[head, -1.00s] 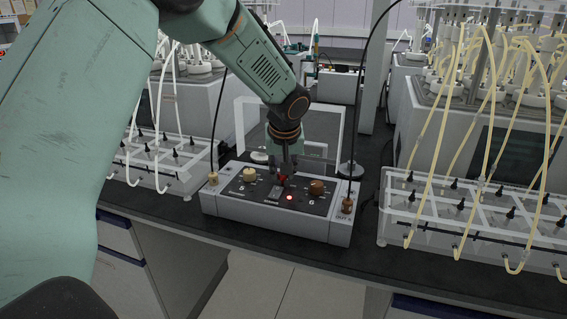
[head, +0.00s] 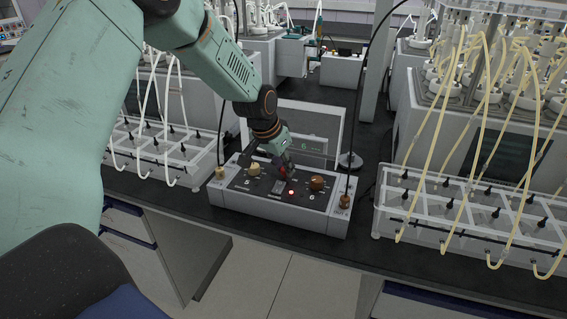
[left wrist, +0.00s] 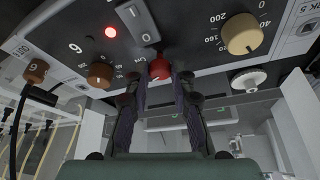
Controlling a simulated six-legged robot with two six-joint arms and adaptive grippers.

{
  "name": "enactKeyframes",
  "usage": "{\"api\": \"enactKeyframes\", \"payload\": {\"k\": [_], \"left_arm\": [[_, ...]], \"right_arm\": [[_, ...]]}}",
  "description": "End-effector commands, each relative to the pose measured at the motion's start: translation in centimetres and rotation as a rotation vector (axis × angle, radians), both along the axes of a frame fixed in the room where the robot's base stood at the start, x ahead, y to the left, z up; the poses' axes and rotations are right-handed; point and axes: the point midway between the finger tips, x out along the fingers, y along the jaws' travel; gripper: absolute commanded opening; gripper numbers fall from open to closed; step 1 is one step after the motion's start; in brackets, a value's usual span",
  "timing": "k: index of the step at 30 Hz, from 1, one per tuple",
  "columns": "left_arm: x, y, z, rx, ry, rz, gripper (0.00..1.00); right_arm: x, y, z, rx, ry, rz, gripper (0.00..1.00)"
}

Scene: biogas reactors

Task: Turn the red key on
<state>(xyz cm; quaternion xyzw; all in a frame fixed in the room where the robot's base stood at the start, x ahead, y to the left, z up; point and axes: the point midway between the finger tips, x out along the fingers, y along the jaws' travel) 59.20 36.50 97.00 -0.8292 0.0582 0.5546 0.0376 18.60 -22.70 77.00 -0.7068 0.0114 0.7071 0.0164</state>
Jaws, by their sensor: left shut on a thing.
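In the head view only a little of the red key (head: 282,171) shows beside my fingers. My left gripper (left wrist: 158,78) has one finger on each side of the key and is shut on it. In the head view my left gripper (head: 283,166) comes down at a slant onto the box. A red lamp (head: 291,192) glows near the key. My right gripper is not in view.
A cream knob (head: 254,168) and a brown knob (head: 317,183) flank the key. A black cable rises from each end of the box. Racks with tubes stand left (head: 165,160) and right (head: 450,222).

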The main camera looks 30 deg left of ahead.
Motion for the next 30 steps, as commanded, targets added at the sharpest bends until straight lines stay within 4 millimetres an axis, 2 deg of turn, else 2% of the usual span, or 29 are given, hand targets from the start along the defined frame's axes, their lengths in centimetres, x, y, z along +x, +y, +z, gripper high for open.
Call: {"api": "enactKeyframes", "payload": {"k": [15, 30], "left_arm": [[0.2, 0.3, -0.2, 0.001, -0.004, -0.314, 0.00], [0.1, 0.3, -0.1, 0.001, -0.001, -0.427, 0.00]], "right_arm": [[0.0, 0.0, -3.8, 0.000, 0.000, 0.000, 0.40], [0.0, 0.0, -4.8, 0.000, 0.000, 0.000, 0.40]]}}
